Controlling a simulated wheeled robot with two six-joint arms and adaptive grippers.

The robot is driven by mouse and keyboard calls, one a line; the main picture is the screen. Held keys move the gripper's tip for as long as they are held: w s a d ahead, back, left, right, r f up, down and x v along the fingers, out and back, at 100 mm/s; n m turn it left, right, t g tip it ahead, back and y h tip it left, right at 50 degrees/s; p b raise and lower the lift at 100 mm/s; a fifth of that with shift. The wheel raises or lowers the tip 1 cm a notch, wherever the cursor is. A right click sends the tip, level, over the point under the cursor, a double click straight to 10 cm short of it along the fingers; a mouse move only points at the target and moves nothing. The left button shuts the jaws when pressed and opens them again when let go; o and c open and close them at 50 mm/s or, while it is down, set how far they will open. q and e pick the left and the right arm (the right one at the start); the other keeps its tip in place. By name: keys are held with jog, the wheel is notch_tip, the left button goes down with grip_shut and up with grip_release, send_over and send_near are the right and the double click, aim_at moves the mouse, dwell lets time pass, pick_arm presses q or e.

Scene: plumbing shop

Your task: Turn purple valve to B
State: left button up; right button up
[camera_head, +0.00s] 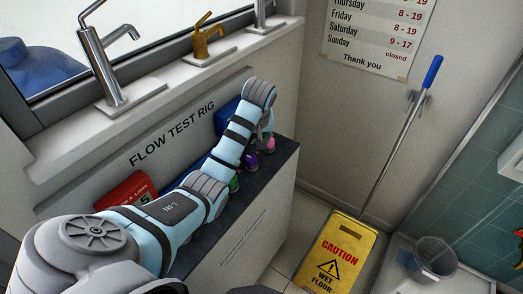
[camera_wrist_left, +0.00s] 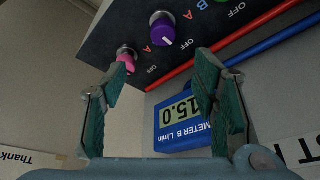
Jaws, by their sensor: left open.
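The purple valve (camera_head: 251,160) is a round knob on the dark top of the flow test rig, partly behind my left arm. In the left wrist view the purple valve (camera_wrist_left: 163,32) shows its face, with a short white mark towards its lower side. Red A, blue B and white OFF letters stand near the knobs; which position the mark points to I cannot tell surely. My left gripper (camera_wrist_left: 160,78) is open and empty, its fingers apart and short of the purple valve. In the head view its fingers (camera_head: 266,135) are at the rig's far end. My right gripper is not in view.
A pink knob (camera_wrist_left: 126,62) is beside the purple one, near a finger. A green knob (camera_head: 234,184) is nearer along the rig. Blue meter B (camera_wrist_left: 183,120) reads 15.0. A red meter (camera_head: 128,192) stands at the near end. A yellow wet-floor sign (camera_head: 337,252) is right of the rig.

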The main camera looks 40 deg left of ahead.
pick_arm(q)
jog(key=b, duration=0.1)
send_over(251, 159)
jog(key=s+d, duration=0.2)
notch_tip(251, 159, down, 7)
jog(key=x, duration=0.2)
jog(key=b+x, duration=0.1)
jog(key=x, duration=0.3)
jog(key=shift+w+f+b, duration=0.1)
jog(key=shift+w+b, duration=0.25)
jog(key=shift+w, duration=0.15)
jog(key=shift+a, duration=0.1)
jog(key=shift+s, duration=0.35)
jog(key=shift+c, duration=1.2)
jog(key=c, duration=0.9)
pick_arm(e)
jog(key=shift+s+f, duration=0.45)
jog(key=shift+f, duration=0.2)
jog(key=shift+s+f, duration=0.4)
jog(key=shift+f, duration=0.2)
